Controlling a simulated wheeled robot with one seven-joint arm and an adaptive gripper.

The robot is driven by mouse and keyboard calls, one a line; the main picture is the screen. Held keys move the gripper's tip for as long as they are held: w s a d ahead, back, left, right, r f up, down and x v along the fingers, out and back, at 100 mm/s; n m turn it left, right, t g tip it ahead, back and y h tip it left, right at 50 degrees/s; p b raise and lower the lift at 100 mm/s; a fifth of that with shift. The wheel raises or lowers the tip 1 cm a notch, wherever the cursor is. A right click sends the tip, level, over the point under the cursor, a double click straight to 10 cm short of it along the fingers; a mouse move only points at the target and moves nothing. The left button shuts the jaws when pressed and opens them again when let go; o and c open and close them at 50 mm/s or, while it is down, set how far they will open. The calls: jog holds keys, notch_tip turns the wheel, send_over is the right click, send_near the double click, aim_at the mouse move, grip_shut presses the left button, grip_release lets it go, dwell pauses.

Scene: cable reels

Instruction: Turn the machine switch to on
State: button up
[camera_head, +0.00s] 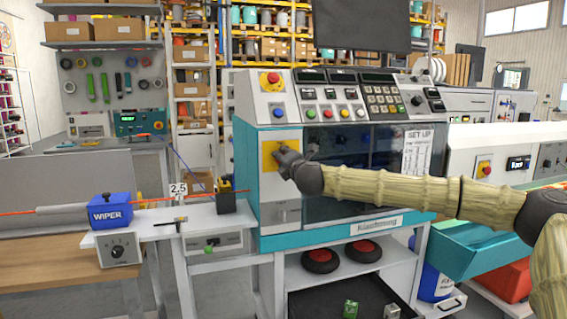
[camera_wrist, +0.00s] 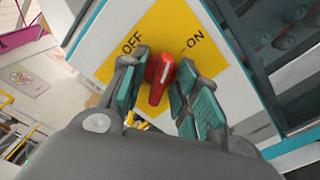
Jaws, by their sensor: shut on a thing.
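The machine switch is a red knob (camera_wrist: 158,78) on a yellow plate (camera_wrist: 191,38) marked OFF and ON in the wrist view. The knob sits between the two words, with its long grip running downward in the picture. My gripper (camera_wrist: 160,92) is shut on the knob, one finger on each side of it. In the head view the yellow plate (camera_head: 267,156) is on the machine's white left front panel, and my gripper (camera_head: 287,158) reaches it from the right. The knob is hidden behind my gripper there.
A red emergency button (camera_head: 270,79) and a control panel with keypad (camera_head: 383,97) are above the switch. A dark glass window (camera_head: 352,150) lies behind my arm. A blue WIPER block (camera_head: 110,211) and a cable line stand at the left.

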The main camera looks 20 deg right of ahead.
jog(key=shift+d+f+m+b, duration=0.15)
jog(key=shift+m+b, duration=2.45)
jog(key=shift+b, duration=2.05)
jog(key=o, duration=0.8)
jog(key=shift+s, duration=0.1)
jog(key=s+b, duration=0.4)
jog(key=s, duration=0.3)
jog(key=shift+s+b, duration=0.35)
jog(key=shift+s, duration=0.05)
